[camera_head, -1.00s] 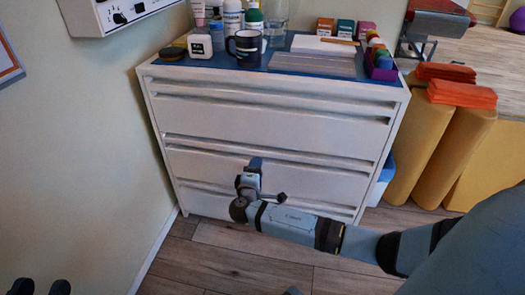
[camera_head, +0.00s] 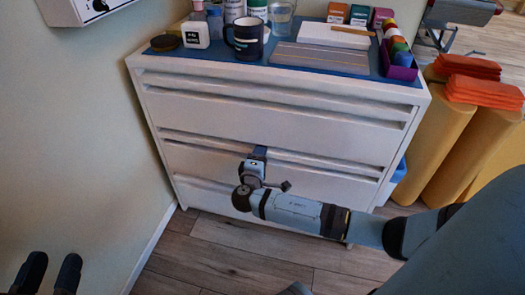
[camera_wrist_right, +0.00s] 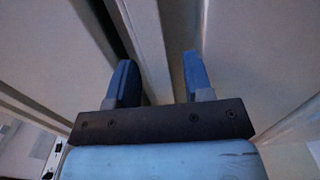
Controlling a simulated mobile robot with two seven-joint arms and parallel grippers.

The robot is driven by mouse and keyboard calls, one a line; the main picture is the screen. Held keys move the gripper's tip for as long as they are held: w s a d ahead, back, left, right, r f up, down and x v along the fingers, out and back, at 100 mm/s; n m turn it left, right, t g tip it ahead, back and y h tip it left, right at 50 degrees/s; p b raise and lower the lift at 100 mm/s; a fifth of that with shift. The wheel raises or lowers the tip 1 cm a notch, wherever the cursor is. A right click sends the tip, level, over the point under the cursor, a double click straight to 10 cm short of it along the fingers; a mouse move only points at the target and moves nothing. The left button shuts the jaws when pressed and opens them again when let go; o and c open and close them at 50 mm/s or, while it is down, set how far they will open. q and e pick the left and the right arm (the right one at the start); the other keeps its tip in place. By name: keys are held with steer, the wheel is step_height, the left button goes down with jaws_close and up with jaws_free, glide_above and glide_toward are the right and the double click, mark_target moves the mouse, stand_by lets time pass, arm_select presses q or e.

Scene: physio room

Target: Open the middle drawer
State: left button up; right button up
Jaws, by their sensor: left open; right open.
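A white drawer cabinet (camera_head: 200,115) stands against the wall, and its drawers look shut. The middle drawer (camera_head: 215,163) has a long pull lip with a dark recess along its top edge. My right gripper (camera_head: 259,152) is at this lip, near the drawer's centre. In the right wrist view my right gripper (camera_wrist_right: 160,78) is open, with a pale strip of the drawer front (camera_wrist_right: 150,45) and a dark gap running between its blue fingers. I cannot tell whether they touch it. My left gripper (camera_head: 52,272) is open at the lower left, away from the cabinet.
On the cabinet's blue top are a dark mug (camera_head: 246,40), bottles, boxes and a purple tray (camera_head: 399,66). Yellow rolls (camera_head: 437,150) with orange towels (camera_head: 484,92) stand to the right. The wooden floor (camera_head: 215,255) in front is clear.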

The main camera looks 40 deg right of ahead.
arm_select(q)
steer(key=shift+w+d+r, duration=0.1)
steer(key=shift+w+d, duration=0.05)
steer(key=shift+w, duration=0.05)
arm_select(e)
steer(key=shift+w+d, duration=0.1)
jaws_close()
